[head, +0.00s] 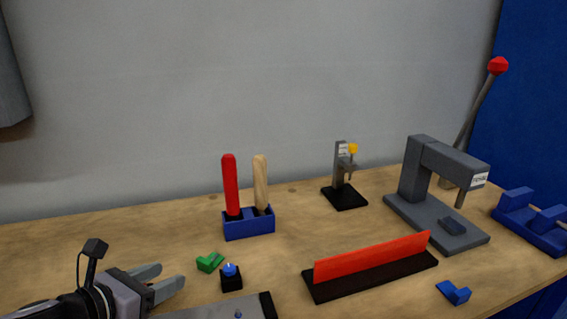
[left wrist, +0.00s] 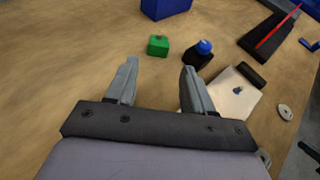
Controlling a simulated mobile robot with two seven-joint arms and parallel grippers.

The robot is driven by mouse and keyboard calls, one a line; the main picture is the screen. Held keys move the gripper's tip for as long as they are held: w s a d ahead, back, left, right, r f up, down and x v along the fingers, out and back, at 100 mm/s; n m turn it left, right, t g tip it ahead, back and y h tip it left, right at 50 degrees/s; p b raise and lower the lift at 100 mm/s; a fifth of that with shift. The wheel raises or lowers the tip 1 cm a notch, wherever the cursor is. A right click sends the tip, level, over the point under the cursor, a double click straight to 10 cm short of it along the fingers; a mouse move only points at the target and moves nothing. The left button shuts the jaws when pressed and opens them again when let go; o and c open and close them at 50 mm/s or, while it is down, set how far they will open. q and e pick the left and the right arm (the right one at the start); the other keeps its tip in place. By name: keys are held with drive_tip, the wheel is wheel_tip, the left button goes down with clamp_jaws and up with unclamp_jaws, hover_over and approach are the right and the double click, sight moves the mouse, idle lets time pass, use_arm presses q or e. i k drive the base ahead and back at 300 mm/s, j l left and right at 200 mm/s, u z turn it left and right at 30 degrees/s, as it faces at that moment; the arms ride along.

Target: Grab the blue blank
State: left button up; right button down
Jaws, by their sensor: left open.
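The blue blank (head: 454,292) is a small stepped blue block lying on the wooden table at the front right in the head view. A small blue piece at the right edge of the left wrist view (left wrist: 308,44) appears to be the same blank. My left gripper (head: 168,277) is open and empty at the front left, far to the left of the blue blank. Its two fingers show apart in the left wrist view (left wrist: 160,68), with bare table between them. My right gripper is not in view.
A green block (head: 208,263) and a blue knob on a black base (head: 231,271) stand just beyond my left gripper. A red divider (head: 372,257) stands left of the blank. A grey press (head: 437,165), a blue holder with red and wooden handles (head: 248,228) and a blue fixture (head: 531,228) stand farther back.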

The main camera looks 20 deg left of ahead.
sight(456, 296)
drive_tip(key=k+l, duration=0.35)
drive_tip(key=l, duration=0.15)
drive_tip(key=k+l, duration=0.35)
drive_tip(key=l, duration=0.2)
